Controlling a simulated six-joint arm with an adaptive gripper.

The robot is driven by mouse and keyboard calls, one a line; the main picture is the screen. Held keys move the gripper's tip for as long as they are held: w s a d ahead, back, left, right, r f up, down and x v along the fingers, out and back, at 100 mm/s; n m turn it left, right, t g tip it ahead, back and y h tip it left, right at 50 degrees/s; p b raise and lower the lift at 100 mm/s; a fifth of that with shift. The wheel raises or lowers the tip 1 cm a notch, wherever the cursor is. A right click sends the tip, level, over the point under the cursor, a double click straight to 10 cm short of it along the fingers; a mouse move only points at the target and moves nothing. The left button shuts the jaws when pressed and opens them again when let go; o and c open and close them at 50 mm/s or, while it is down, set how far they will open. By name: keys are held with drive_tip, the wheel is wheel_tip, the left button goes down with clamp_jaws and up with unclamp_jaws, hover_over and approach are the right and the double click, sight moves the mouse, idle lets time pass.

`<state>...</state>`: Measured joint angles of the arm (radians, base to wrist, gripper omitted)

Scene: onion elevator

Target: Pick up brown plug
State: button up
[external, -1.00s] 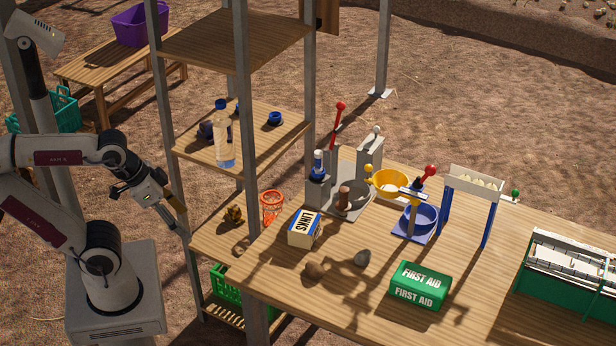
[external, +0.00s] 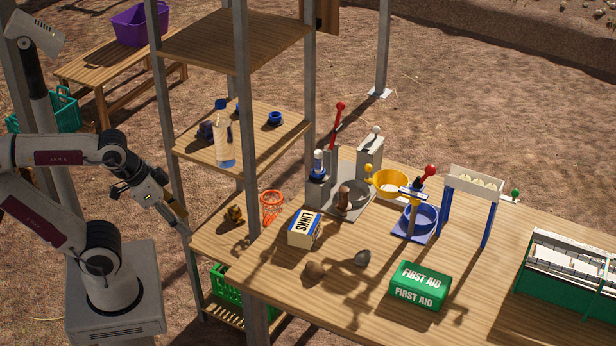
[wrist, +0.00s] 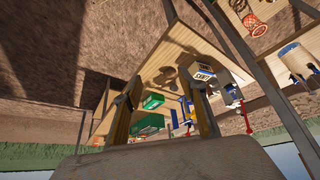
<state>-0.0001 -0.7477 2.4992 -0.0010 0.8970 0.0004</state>
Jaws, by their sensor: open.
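A brown upright peg-shaped piece (external: 344,197), which looks like the brown plug, stands at the grey plate (external: 350,210) on the table, beside a grey bowl. I cannot make it out for sure in the wrist view. My gripper (external: 180,218) is left of the shelf posts, well away from the piece, pointing down and to the right. In the wrist view my gripper (wrist: 164,88) shows two spread fingers with nothing held between them.
Metal shelf posts (external: 245,120) stand between my arm and the table. A bottle (external: 224,140) stands on the middle shelf.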

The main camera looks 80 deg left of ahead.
drive_tip(key=w+a+f+n+t, duration=0.1)
drive_tip(key=w+t, duration=0.1)
drive_tip(key=w, duration=1.3)
drive_tip(key=w+a+f+n+t, duration=0.1)
drive_tip(key=w+a+n+t, duration=0.1)
drive_tip(key=w, duration=1.3)
drive_tip(key=w+a+f+n+t+y, duration=0.25)
drive_tip(key=w+a+f, duration=0.4)
drive_tip(key=w, duration=0.35)
drive_tip(key=n+g+y, duration=0.1)
drive_tip(key=y, duration=0.4)
approach(344, 203)
wheel_tip(344, 203, up, 3)
drive_tip(key=a, duration=0.2)
drive_tip(key=shift+w+a+f, duration=0.35)
drive_tip(key=shift+w, duration=0.05)
drive_tip(key=x, duration=0.2)
drive_tip(key=shift+w+a, duration=0.1)
drive_tip(key=shift+w, duration=0.15)
drive_tip(key=shift+w+f, duration=0.1)
drive_tip(key=shift+w, duration=0.05)
